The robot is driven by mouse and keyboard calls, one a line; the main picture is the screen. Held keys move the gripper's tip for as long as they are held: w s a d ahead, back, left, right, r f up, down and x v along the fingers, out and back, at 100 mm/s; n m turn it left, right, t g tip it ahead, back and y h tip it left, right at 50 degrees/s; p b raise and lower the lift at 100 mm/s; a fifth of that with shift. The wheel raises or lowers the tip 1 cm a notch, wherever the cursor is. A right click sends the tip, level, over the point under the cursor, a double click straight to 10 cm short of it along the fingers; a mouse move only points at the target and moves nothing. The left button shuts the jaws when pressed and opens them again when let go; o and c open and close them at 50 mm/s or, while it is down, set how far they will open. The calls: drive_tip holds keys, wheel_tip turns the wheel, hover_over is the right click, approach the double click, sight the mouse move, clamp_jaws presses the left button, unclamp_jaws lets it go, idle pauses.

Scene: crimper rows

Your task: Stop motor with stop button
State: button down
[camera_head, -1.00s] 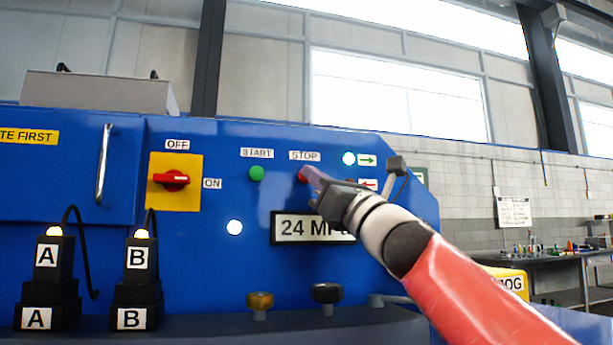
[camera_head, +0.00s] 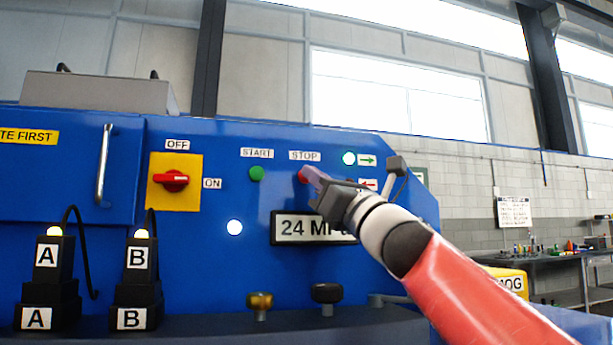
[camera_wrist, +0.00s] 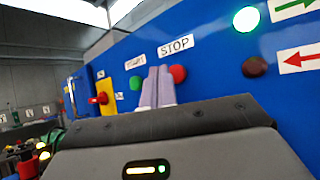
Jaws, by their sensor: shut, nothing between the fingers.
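The red stop button (camera_head: 303,176) sits on the blue panel under the STOP label (camera_head: 305,156). My gripper (camera_head: 311,174) is shut and empty, its fingertips at the button's right side in the head view, overlapping part of it. In the wrist view the shut fingers (camera_wrist: 157,78) stand just left of the red button (camera_wrist: 178,75). I cannot tell whether the fingertips touch the button. The green start button (camera_head: 257,173) is to the left, under the START label. A lit light (camera_head: 348,158) shines beside a green arrow at the upper right.
A red rotary switch (camera_head: 171,181) on a yellow plate is further left. A "24 MP" display (camera_head: 287,229), partly hidden by my arm, is below. Black A and B connectors (camera_head: 142,258) stand at the lower left. Knobs (camera_head: 326,293) stick up along the lower ledge.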

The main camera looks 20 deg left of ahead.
drive_tip(key=shift+w+a, duration=0.1)
drive_tip(key=shift+w+a, duration=0.15)
drive_tip(key=shift+w, duration=0.1)
drive_tip(key=shift+w+a, duration=0.25)
drive_tip(key=shift+w, duration=0.2)
idle(0.8)
idle(0.3)
drive_tip(key=shift+s+d+b, duration=0.35)
drive_tip(key=shift+s+d, duration=0.1)
drive_tip(key=shift+s, duration=0.35)
drive_tip(key=shift+s+d, duration=0.1)
drive_tip(key=shift+s+d+b, duration=0.4)
drive_tip(key=shift+s, duration=0.3)
drive_tip(key=shift+s+d+b, duration=0.35)
drive_tip(key=shift+s+d, duration=0.1)
drive_tip(key=shift+s, duration=0.2)
drive_tip(key=shift+s+d+b, duration=0.4)
drive_tip(key=shift+s, duration=0.3)
